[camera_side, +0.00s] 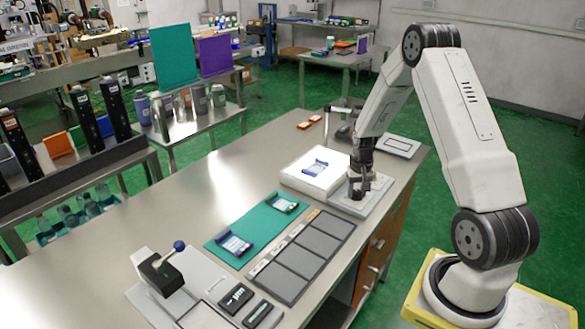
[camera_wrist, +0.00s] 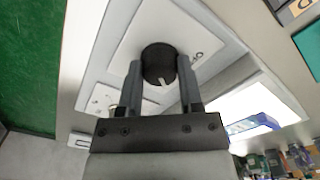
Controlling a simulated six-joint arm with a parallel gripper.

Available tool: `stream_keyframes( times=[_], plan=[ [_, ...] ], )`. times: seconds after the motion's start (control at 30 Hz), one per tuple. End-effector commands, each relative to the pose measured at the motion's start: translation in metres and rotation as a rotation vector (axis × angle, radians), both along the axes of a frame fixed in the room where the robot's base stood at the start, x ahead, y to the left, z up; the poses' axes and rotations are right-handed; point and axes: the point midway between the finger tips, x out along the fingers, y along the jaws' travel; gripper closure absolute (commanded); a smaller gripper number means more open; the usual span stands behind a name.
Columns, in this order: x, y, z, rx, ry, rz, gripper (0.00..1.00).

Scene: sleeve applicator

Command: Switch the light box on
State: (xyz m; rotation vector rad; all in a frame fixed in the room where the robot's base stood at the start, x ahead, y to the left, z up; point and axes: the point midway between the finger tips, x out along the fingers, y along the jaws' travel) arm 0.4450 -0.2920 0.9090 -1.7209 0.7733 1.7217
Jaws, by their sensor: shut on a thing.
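The light box (camera_side: 300,180) stands near the far end of the steel table, its top bright white. A blue-edged clear sleeve lies on it (camera_side: 315,168). A grey control base (camera_side: 345,207) adjoins its right side. My gripper (camera_side: 358,192) points down at this base. In the wrist view, my gripper (camera_wrist: 160,85) has its fingers on both sides of a round black knob (camera_wrist: 157,62) with a white pointer mark, shut on it. The knob sits on a pale plate (camera_wrist: 130,45). The lit-looking white panel (camera_wrist: 250,100) shows beside it.
A clamp-like device with a blue ball (camera_side: 165,268) stands at the near left. The table's left middle is clear.

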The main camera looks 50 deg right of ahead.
Motion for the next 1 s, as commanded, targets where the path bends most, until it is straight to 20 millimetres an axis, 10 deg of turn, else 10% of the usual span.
stream_keyframes(
  times=[0.17,0.2,0.3,1.0],
  plan=[
    [0.0,0.0,0.0,0.0,-0.001,-0.003,1.0],
    [0.0,0.0,0.0,0.0,-0.001,-0.003,0.48],
    [0.0,0.0,0.0,0.0,-0.001,-0.003,0.19],
    [0.0,-0.001,0.023,-0.002,-0.003,0.0,0.19]
  ],
)
